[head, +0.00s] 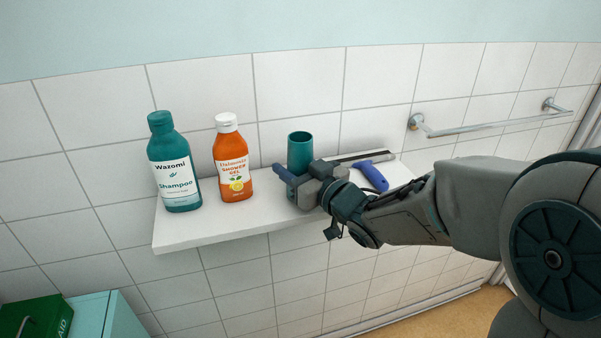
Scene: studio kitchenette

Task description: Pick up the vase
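The vase (300,148) is a plain teal cylinder with an open top. It stands upright on the white wall shelf (215,228), right of the orange bottle. My gripper (288,180) is at the vase's lower part, reaching in from the right. One blue finger shows in front of the vase's lower left side. The gripper body covers the vase's lower right, and the other finger cannot be made out. I cannot tell whether the fingers touch the vase or how far apart they are.
A teal shampoo bottle (174,164) and an orange shower gel bottle (232,160) stand left of the vase. A blue-handled squeegee (371,176) lies to the right, behind my arm. A towel rail (490,126) is on the tiled wall. A green first-aid box (30,318) is lower left.

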